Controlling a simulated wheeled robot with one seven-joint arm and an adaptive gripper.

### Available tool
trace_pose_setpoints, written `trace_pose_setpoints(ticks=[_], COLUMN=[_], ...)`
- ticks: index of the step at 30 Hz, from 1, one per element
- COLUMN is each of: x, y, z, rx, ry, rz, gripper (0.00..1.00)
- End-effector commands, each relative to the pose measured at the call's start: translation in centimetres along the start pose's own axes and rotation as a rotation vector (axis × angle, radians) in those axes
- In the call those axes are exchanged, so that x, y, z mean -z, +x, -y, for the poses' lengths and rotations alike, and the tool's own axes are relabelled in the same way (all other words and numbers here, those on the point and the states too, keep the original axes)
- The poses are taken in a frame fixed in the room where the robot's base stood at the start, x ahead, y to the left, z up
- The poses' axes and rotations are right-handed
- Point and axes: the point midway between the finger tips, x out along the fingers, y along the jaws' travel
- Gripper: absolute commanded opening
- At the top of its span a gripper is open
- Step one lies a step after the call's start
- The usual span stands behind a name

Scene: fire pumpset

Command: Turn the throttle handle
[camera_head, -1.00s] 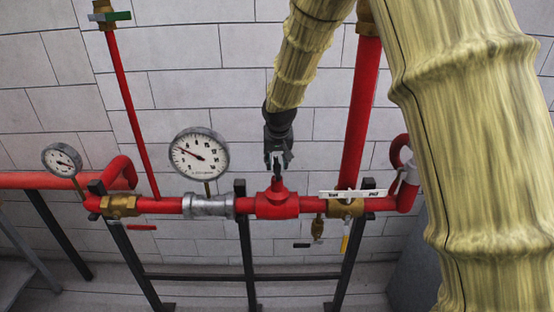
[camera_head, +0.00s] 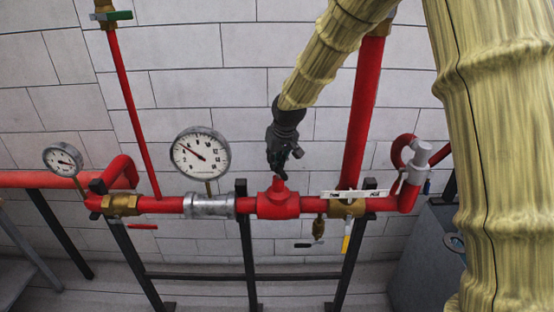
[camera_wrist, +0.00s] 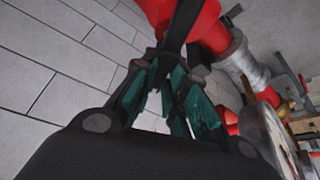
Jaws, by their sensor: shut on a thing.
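My gripper (camera_head: 278,165) points down just above the short red stem on top of the red valve body (camera_head: 278,201), in the middle of the red pipe run. In the wrist view, my gripper (camera_wrist: 170,58) has its dark fingers with teal pads closed around a dark flat bar (camera_wrist: 178,22). This bar looks like the throttle handle, and it runs up the picture beside the red body (camera_wrist: 207,22). In the head view the fingers hide most of the handle, so its angle is hard to tell.
A large gauge (camera_head: 200,153) stands left of my gripper, and a small gauge (camera_head: 63,160) is farther left. A thick red riser (camera_head: 362,115) and a white lever (camera_head: 355,194) are at right. A tiled wall (camera_head: 185,95) is behind.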

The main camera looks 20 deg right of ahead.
Motion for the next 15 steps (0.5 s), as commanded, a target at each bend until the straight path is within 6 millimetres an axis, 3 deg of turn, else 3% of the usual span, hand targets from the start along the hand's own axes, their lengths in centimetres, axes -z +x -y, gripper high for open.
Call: trace_pose_setpoints(ticks=[12,13,15], x=[-0.1,-0.1,-0.1], y=[0.11,0.11,0.11], z=[0.04,0.04,0.04], rx=[0.011,0.011,0.01], ry=[-0.027,-0.027,-0.027], rz=[0.001,0.001,0.001], gripper=[0.0,0.16,0.29])
